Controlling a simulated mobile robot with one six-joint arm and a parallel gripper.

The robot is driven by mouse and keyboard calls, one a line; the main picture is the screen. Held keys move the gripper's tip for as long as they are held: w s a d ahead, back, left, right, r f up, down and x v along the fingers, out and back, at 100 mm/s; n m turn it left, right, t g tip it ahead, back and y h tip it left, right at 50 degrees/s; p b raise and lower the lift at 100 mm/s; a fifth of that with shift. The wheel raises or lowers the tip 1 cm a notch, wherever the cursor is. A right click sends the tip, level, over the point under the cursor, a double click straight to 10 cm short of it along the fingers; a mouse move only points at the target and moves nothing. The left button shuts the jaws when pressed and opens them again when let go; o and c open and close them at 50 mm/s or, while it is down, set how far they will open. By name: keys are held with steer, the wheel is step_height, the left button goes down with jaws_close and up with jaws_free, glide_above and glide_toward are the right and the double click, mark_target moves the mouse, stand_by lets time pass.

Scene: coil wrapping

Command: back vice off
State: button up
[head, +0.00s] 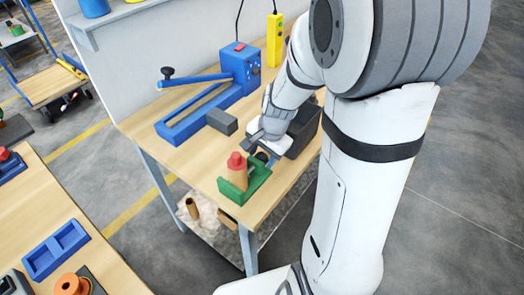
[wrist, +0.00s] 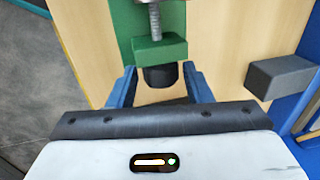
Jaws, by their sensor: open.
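The green vice (head: 247,186) stands at the front corner of the wooden workbench, with a red-topped brown piece (head: 237,170) set in it. In the wrist view I see the vice's green block (wrist: 160,48), its grey threaded screw (wrist: 155,18) and a black round knob (wrist: 160,78) at the screw's end. My gripper (head: 259,149) is at the vice's back side. Its two blue fingers are open, one on each side of the knob in the wrist view (wrist: 160,71). A gap shows between each finger and the knob.
A dark grey block (head: 222,121) lies near my gripper, beside a blue lever machine (head: 210,100). A dark open bin (head: 303,130) stands close behind my wrist. A yellow control box (head: 275,40) is at the back. A second bench with a blue tray (head: 56,248) is at lower left.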

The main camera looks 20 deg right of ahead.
steer(key=shift+w+a+r+g+h+p, duration=0.15)
steer(key=shift+r+g+h+p, duration=0.25)
steer(key=shift+p, duration=1.25)
steer(key=shift+w+a+r+g+h+p, duration=0.1)
steer(key=shift+g+h+p, duration=0.35)
steer(key=shift+p, duration=1.2)
steer(key=shift+f+g, duration=0.4)
steer(key=shift+g, duration=0.05)
steer(key=shift+w+a+r+g+h+p, duration=0.15)
steer(key=shift+g+h+p, duration=0.35)
steer(key=shift+p, duration=0.55)
steer(key=shift+w+f+g+h, duration=0.25)
steer(key=shift+g+h, duration=0.4)
steer(key=shift+g, duration=0.25)
steer(key=shift+s, duration=0.1)
steer(key=shift+c, duration=0.2)
